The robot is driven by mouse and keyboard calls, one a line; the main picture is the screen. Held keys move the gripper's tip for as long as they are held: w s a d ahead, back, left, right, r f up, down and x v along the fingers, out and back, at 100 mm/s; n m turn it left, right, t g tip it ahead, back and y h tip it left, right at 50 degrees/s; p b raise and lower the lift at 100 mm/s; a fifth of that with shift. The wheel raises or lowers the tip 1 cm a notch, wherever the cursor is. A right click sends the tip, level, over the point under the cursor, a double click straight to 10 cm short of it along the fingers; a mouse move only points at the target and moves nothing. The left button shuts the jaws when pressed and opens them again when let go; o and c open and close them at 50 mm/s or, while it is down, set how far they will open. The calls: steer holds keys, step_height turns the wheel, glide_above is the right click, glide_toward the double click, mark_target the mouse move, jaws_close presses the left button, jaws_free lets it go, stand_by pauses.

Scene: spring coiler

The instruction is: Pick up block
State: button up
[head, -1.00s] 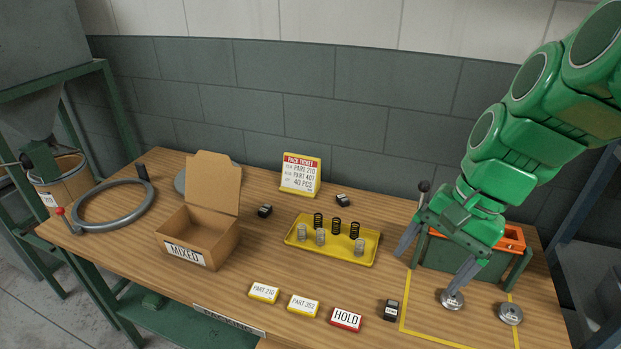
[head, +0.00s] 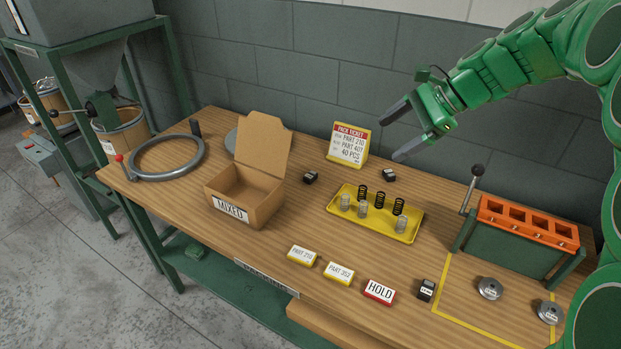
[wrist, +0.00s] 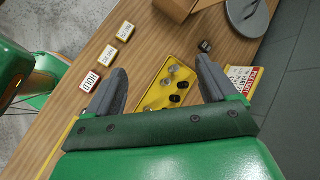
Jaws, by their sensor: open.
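Several small black blocks with white labels sit on the wooden bench. In the head view, one block (head: 311,177) is behind the yellow tray's left end, another block (head: 389,175) is behind the tray near the pack ticket, and a third block (head: 426,290) is at the front right beside the HOLD sign. The wrist view shows one black block (wrist: 205,46) beyond the right finger's tip. My gripper (head: 390,138) is open and empty, in the air above the back of the bench; its spread fingers also show in the wrist view (wrist: 162,65).
A yellow tray (head: 374,228) holds several black and silver springs. A pack ticket (head: 347,146) stands behind it. An open MIXED carton (head: 245,205) is at left. An orange-topped fixture (head: 525,225) with a lever is at right. PART signs and the HOLD sign (head: 379,292) line the front.

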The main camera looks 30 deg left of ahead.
mark_target(313, 175)
steer(key=shift+w+a+f+m+g+y, duration=0.35)
steer(key=shift+w+a+f+m+y, duration=1.1)
steer(key=shift+w+a, duration=2.95)
steer(key=shift+w+a+f+m+g+y, duration=0.35)
steer(key=shift+w+a+f+m+y, duration=1.05)
steer(key=shift+w+a, duration=2.95)
steer(key=shift+m+h, duration=0.25)
steer(key=shift+h, duration=0.1)
steer(key=f, duration=0.7)
steer(key=s+a+f, duration=0.1)
steer(key=f, duration=0.7)
steer(key=s+a+f, duration=0.1)
steer(key=f, duration=0.6)
steer(key=shift+s+a+f, duration=0.2)
steer(key=shift+f, duration=0.1)
steer(key=shift+x, duration=3.7)
steer(key=shift+c, duration=0.5)
steer(key=c, duration=1.2)
